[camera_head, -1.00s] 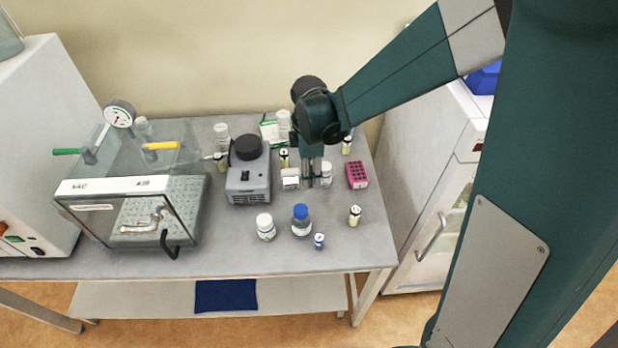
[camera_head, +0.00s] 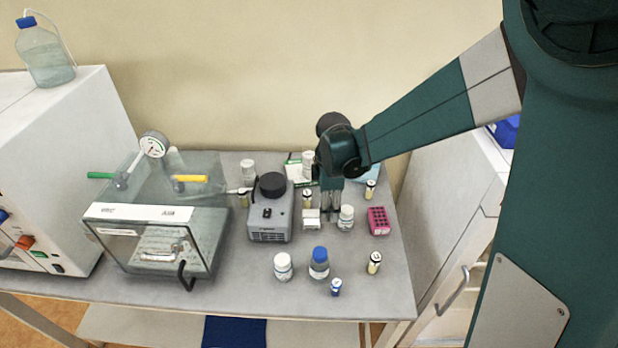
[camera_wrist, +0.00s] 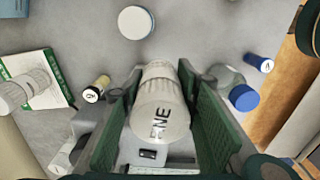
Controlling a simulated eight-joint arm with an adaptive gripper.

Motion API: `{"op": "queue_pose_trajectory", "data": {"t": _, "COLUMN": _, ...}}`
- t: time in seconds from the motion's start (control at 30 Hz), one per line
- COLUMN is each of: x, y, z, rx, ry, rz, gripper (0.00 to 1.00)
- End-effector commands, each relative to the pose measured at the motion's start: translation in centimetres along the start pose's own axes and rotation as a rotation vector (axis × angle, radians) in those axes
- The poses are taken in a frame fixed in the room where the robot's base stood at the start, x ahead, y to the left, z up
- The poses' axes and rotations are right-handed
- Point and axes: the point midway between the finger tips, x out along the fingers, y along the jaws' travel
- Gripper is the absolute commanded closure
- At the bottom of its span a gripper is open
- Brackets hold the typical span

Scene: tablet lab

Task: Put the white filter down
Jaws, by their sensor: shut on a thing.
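The white filter (camera_wrist: 160,105), a ribbed cylinder with dark lettering on its side, sits between the two green fingers of my gripper (camera_wrist: 163,120) in the wrist view. The fingers are shut on it. In the head view my gripper (camera_head: 332,213) points down over the back right part of the table, low among small items. There I cannot surely tell the held filter from the white things beside the fingers. Whether its base touches the table is hidden. Another white ribbed cylinder (camera_wrist: 22,90) is at the green and white box (camera_wrist: 45,75).
A grey mixer (camera_head: 270,220) stands left of my gripper and a pink rack (camera_head: 379,221) right. A white-capped bottle (camera_head: 283,267), a blue-capped bottle (camera_head: 319,264) and small vials stand in front. A clear vacuum chamber (camera_head: 160,240) fills the left.

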Motion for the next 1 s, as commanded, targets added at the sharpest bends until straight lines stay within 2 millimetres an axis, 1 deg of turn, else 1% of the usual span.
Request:
{"op": "queue_pose_trajectory", "data": {"t": 0.03, "x": -0.4, "y": 1.1, "z": -0.2, "rx": 0.006, "ry": 0.0, "rz": 0.0, "gripper": 0.83}}
{"op": "queue_pose_trajectory", "data": {"t": 0.17, "x": -1.3, "y": 4.2, "z": -0.9, "rx": 0.026, "ry": 0.0, "rz": 0.0, "gripper": 0.83}}
{"op": "queue_pose_trajectory", "data": {"t": 0.6, "x": -4.7, "y": 16.3, "z": -3.5, "rx": 0.116, "ry": 0.0, "rz": 0.0, "gripper": 0.83}}
{"op": "queue_pose_trajectory", "data": {"t": 1.0, "x": -7.7, "y": 26.2, "z": -5.6, "rx": 0.199, "ry": 0.0, "rz": 0.0, "gripper": 0.83}}
